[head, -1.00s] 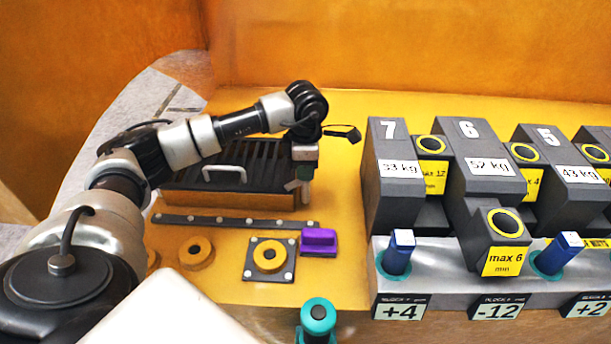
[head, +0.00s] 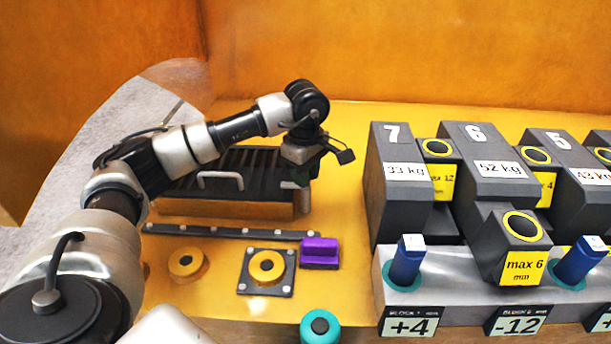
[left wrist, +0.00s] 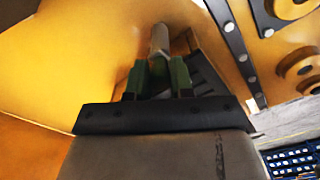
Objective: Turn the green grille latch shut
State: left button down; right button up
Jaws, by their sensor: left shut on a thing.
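The dark slatted grille (head: 235,165) with its pale handle lies at the back left in the head view. My left gripper (head: 297,181) reaches down at the grille's right end. It is shut on the green grille latch, which the gripper largely hides in the head view. In the left wrist view, the dark green fingers of my left gripper (left wrist: 160,75) stand close together, and a pale grey-green bar of the latch (left wrist: 160,40) shows between and beyond them. The exact angle of the latch is hard to tell. My right gripper is not in view.
A dark strip with bolts (head: 230,231) runs in front of the grille. A purple block (head: 319,252), a yellow ring on a square plate (head: 266,267) and another yellow ring (head: 187,263) lie nearer. Numbered grey castings (head: 400,200) stand to the right. A teal-collared knob (head: 320,327) is at the front.

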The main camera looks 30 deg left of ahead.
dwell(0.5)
pick_arm(q)
jog(key=c, duration=1)
grip_release()
notch_tip(320, 180, up, 11)
jog(key=shift+f+b, duration=0.1)
jog(key=shift+b, duration=0.6)
